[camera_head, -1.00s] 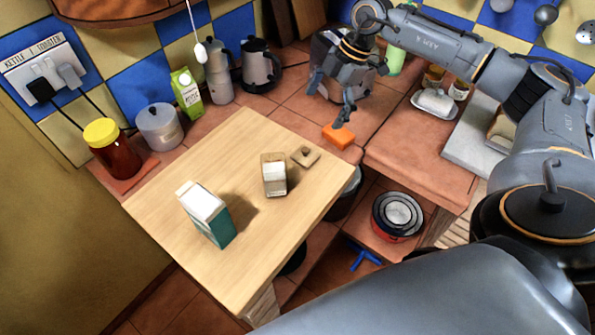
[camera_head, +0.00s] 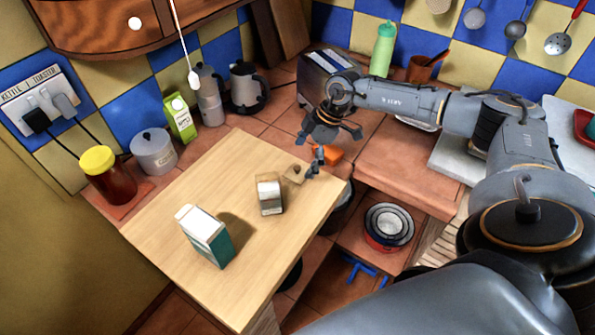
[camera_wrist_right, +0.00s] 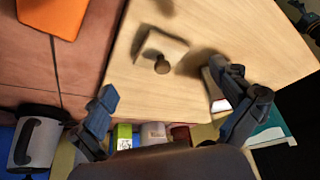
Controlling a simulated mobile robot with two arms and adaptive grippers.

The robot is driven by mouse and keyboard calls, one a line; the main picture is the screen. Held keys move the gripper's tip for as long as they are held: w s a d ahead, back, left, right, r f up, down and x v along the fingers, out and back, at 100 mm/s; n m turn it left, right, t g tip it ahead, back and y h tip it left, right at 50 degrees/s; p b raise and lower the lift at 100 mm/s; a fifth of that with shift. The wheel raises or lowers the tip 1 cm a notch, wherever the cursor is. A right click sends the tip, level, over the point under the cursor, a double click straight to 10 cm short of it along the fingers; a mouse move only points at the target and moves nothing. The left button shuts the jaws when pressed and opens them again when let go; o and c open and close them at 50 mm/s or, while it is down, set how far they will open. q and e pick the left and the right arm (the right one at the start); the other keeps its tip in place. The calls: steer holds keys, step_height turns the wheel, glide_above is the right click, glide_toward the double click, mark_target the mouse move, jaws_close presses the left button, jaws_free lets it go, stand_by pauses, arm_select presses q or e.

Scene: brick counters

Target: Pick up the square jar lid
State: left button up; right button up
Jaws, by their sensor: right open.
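The square jar lid (camera_head: 294,173), a small flat wooden square with a knob, lies on the wooden board near its right corner. In the right wrist view the lid (camera_wrist_right: 162,45) shows its dark round knob and lies beyond the fingertips. The square jar (camera_head: 269,195) stands upright just left of it; in the wrist view a finger partly hides the jar. My right gripper (camera_head: 309,156) is open and empty above the board's right corner, close to the lid in the picture. Its spread fingers also show in the wrist view (camera_wrist_right: 172,93). My left gripper is out of view.
A white and teal carton (camera_head: 207,238) stands on the board (camera_head: 175,225). An orange block (camera_head: 332,153) lies on the tiled counter behind the gripper. A red-lidded-base pot (camera_head: 388,225) sits on a lower shelf. The board's front right area is clear.

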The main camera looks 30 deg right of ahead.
mark_target(301, 168)
steer(key=shift+p+x, duration=0.3)
steer(key=shift+x, duration=1.55)
steer(key=shift+s, duration=0.25)
steer(key=c, duration=1.3)
steer(key=shift+s, duration=0.1)
steer(key=shift+c, duration=0.4)
